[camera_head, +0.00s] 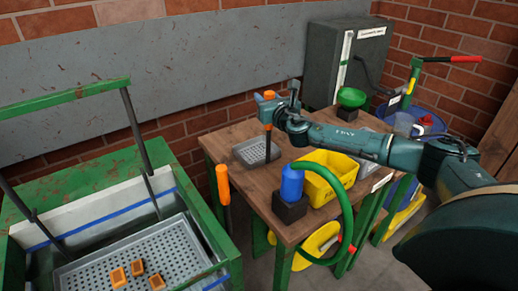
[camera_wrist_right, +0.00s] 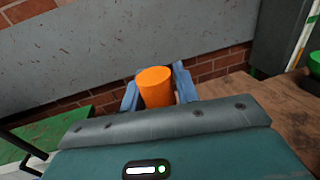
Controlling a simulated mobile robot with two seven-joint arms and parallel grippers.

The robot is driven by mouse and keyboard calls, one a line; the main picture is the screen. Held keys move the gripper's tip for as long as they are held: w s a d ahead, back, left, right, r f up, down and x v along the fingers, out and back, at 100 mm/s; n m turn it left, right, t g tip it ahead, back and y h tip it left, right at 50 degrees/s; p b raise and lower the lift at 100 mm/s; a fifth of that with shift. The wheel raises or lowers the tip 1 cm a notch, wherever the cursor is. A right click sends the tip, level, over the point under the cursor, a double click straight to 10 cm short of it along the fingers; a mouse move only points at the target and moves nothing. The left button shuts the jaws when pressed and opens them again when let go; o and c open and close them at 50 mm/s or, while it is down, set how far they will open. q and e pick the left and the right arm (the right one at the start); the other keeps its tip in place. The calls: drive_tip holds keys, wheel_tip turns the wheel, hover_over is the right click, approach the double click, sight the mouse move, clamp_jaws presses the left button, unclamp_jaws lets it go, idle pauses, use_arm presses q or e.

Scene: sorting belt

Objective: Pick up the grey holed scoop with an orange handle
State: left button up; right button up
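The grey holed scoop (camera_head: 254,151) is at the back left of the wooden table, with its shallow perforated pan low over or on the tabletop. Its orange handle (camera_head: 268,125) stands upright from the pan. My right gripper (camera_head: 268,97) is at the top of this handle. In the right wrist view the round orange handle end (camera_wrist_right: 155,86) sits between the two blue fingers (camera_wrist_right: 157,90), which appear to press it from both sides. I cannot tell whether the pan touches the table. My left gripper is not in view.
The wooden table (camera_head: 235,135) also carries a yellow bin (camera_head: 328,178) and a blue bottle (camera_head: 292,183) with a green hose. A green-framed sink (camera_head: 180,243) with orange blocks stands at left. Another orange handle (camera_head: 223,185) stands between them. A grey cabinet (camera_head: 330,60) is behind.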

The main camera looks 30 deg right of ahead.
drive_tip(key=c, duration=0.6)
drive_tip(key=shift+o, duration=0.2)
drive_tip(key=shift+r, duration=0.1)
